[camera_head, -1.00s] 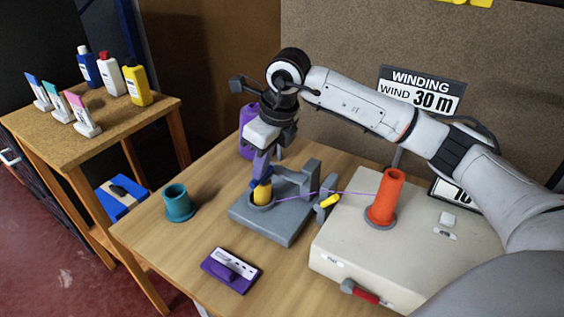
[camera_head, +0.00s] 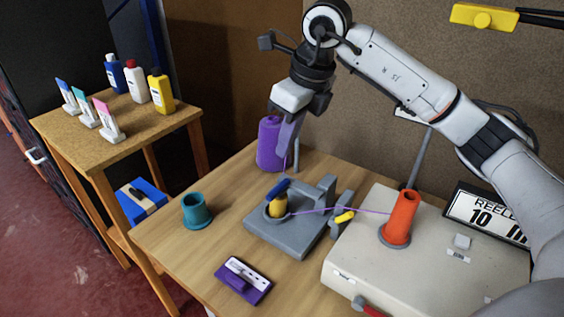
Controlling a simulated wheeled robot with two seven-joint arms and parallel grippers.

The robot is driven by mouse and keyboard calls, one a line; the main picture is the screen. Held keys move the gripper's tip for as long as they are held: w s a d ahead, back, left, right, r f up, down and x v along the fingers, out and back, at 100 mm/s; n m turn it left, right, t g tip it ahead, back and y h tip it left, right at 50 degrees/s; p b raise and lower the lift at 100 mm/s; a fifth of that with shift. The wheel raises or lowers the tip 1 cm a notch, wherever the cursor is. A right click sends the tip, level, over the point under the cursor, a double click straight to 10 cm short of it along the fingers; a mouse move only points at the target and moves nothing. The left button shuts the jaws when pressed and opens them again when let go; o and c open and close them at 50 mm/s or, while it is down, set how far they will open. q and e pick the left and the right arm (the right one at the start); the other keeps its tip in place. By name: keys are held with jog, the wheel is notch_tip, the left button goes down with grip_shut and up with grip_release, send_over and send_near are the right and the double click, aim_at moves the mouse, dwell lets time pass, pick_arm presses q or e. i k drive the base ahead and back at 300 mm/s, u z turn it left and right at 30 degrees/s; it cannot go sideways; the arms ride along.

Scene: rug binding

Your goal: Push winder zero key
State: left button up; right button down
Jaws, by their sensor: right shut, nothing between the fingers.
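The beige winder box (camera_head: 350,262) stands at the right of the table, with an orange spool (camera_head: 401,218) upright on it. A small white key (camera_head: 462,241) sits on its top, right of the spool, above a small label too small to read. My right gripper (camera_head: 285,165) is shut and empty. It points down above the grey device (camera_head: 290,236), well left of the white key. The device carries a yellow piece (camera_head: 278,206) with a blue part (camera_head: 276,189) on top. My left gripper is not in view.
A purple thread (camera_head: 318,211) runs from the device to the orange spool. A sign reading REELED 10 (camera_head: 487,215) stands behind the box. A purple cone (camera_head: 269,145), teal cup (camera_head: 196,211) and purple holder (camera_head: 243,281) are on the table. A red handle (camera_head: 366,307) is at the box front.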

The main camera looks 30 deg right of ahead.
aim_at(462, 241)
jog(key=k, duration=1.5)
